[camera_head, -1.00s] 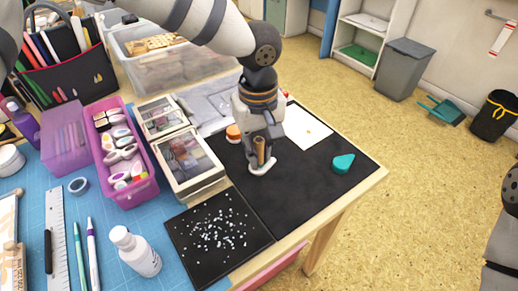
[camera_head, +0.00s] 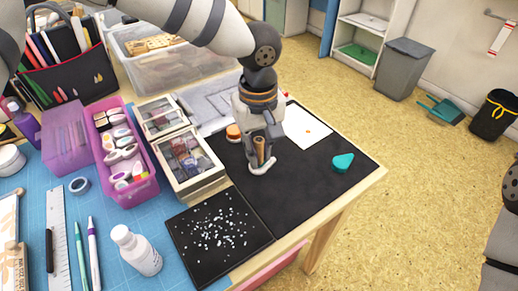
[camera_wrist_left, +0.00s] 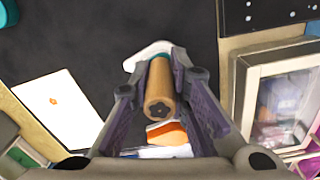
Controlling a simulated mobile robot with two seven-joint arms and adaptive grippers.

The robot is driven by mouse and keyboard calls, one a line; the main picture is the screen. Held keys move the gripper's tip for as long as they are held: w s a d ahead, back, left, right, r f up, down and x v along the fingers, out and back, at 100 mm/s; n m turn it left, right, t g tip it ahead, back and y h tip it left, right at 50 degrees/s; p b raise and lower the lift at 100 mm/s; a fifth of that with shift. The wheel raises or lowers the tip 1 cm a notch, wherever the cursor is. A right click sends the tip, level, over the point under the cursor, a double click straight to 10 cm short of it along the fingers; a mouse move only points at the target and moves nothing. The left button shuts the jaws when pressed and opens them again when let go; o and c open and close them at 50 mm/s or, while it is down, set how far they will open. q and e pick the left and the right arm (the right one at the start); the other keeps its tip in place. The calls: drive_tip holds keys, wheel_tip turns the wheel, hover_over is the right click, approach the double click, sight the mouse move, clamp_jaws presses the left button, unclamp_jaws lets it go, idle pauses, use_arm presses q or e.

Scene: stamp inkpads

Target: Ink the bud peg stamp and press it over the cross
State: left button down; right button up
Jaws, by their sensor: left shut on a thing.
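My left gripper (camera_head: 261,150) points down over the dark mat and is shut on the wooden peg stamp (camera_head: 260,149). In the left wrist view the gripper (camera_wrist_left: 163,92) holds the upright peg (camera_wrist_left: 160,88) between its fingers; a dark flower-like mark shows on its near end. Its far end is over a white-cased pad (camera_wrist_left: 148,52) with a teal surface; whether they touch is hidden. The white case also shows in the head view (camera_head: 264,167). A white card (camera_head: 305,128) with a small orange mark lies behind; the mark's shape is too small to tell. My right gripper is out of view.
A teal drop-shaped piece (camera_head: 343,161) lies to the right on the mat (camera_head: 315,184). A round orange-topped item (camera_head: 233,131) stands behind the gripper. Trays with clear lids (camera_head: 190,160) and a speckled black sheet (camera_head: 200,262) border it on the left.

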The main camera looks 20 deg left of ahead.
sight(259, 139)
use_arm(q)
drive_tip(key=shift+r, duration=0.55)
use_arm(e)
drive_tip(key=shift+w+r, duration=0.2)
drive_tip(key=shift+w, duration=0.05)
use_arm(q)
drive_tip(key=shift+r, duration=0.3)
drive_tip(key=shift+r+p, duration=0.8)
drive_tip(key=shift+r, duration=1.7)
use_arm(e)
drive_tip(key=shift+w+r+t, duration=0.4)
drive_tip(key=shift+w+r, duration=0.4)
